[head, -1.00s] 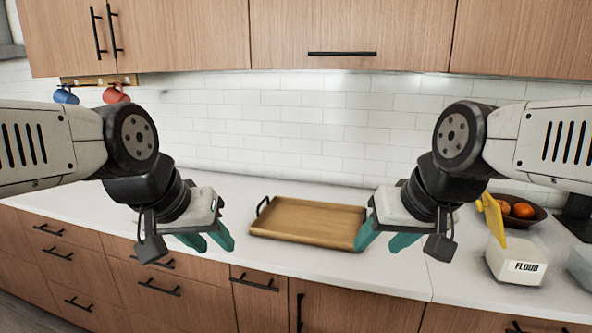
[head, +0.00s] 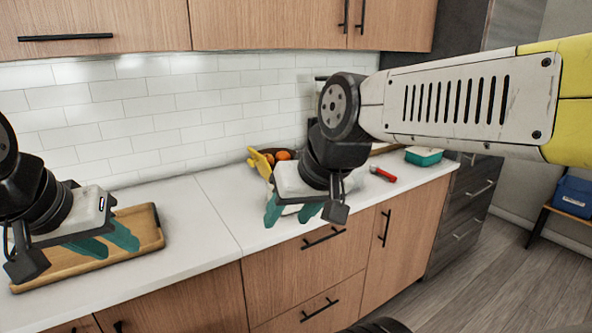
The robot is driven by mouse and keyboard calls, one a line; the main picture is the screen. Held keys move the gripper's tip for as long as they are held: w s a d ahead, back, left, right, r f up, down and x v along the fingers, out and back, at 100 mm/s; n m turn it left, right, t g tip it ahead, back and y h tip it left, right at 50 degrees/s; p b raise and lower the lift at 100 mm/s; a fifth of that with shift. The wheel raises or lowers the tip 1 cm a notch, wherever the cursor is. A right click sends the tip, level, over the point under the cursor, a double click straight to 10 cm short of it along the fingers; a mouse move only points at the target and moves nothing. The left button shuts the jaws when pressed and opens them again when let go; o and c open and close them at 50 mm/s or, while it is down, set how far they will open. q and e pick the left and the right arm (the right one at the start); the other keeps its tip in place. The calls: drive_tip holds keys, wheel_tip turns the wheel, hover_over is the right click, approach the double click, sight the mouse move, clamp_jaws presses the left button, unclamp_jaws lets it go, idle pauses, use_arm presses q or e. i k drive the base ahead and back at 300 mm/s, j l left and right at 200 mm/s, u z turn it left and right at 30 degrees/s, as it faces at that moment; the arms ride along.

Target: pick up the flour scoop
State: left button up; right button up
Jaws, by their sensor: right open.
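The yellow flour scoop (head: 259,162) shows just left of my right gripper, in front of the fruit bowl. Its lower end and most of the white flour container are hidden behind my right gripper (head: 290,214). That gripper has its teal fingers apart, pointing down, and looks empty. Whether it touches the container cannot be told. My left gripper (head: 107,242) is over the wooden tray (head: 148,232) at the left, with its fingers apart and nothing between them.
A dark bowl with oranges (head: 283,155) stands behind the scoop. A red-handled tool (head: 383,174) and a teal box with a white lid (head: 424,156) lie to the right on the counter. The counter between tray and scoop (head: 215,205) is clear.

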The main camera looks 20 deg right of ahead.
sight(383, 173)
drive_tip(key=z, duration=1.35)
drive_tip(key=u, duration=0.15)
